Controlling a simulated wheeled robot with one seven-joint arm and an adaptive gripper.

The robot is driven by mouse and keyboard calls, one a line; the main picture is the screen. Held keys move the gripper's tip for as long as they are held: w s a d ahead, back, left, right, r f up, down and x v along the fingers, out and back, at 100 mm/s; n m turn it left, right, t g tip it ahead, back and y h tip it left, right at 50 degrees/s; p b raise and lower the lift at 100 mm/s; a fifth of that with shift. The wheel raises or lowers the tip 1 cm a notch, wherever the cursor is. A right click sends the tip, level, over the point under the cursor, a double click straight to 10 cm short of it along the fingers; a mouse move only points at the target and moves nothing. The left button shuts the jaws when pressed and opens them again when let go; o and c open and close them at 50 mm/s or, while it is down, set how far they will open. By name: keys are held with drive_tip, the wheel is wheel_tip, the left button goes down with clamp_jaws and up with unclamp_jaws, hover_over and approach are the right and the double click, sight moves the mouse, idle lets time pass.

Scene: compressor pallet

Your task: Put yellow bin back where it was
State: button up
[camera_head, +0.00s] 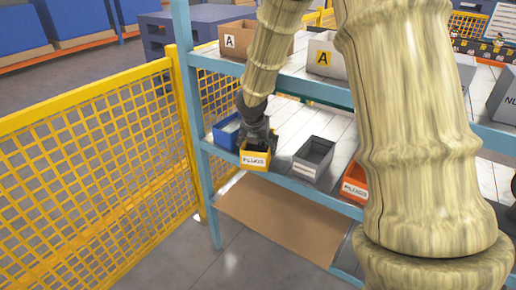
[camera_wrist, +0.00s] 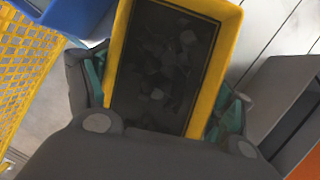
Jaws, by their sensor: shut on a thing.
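The yellow bin (camera_head: 255,159), with a white label on its front, is at the front edge of the middle shelf (camera_head: 284,181) in the head view, between a blue bin and a grey bin. My gripper (camera_head: 257,140) comes down over it from above. In the wrist view the yellow bin (camera_wrist: 237,32) fills the middle, with small dark pieces inside. The fingers of my gripper (camera_wrist: 165,95) lie on both its sides, shut on it. I cannot tell whether the bin's base touches the shelf.
The blue bin (camera_head: 224,131) is close on the left, the grey bin (camera_head: 313,158) on the right, and an orange bin (camera_head: 352,188) farther right. A blue post (camera_head: 187,80) and yellow mesh fence (camera_head: 95,185) stand left. Boxes marked A (camera_head: 325,57) sit on the upper shelf.

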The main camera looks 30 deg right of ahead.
drive_tip(key=shift+f, duration=0.5)
drive_tip(key=o, duration=1.5)
drive_tip(key=shift+f, duration=0.1)
drive_tip(key=shift+o, duration=0.2)
drive_tip(key=shift+s+a+r, duration=0.1)
drive_tip(key=shift+a+r, duration=0.05)
drive_tip(key=shift+r, duration=0.45)
drive_tip(key=v, duration=1.1)
drive_tip(key=shift+p, duration=0.3)
drive_tip(key=shift+s, duration=0.1)
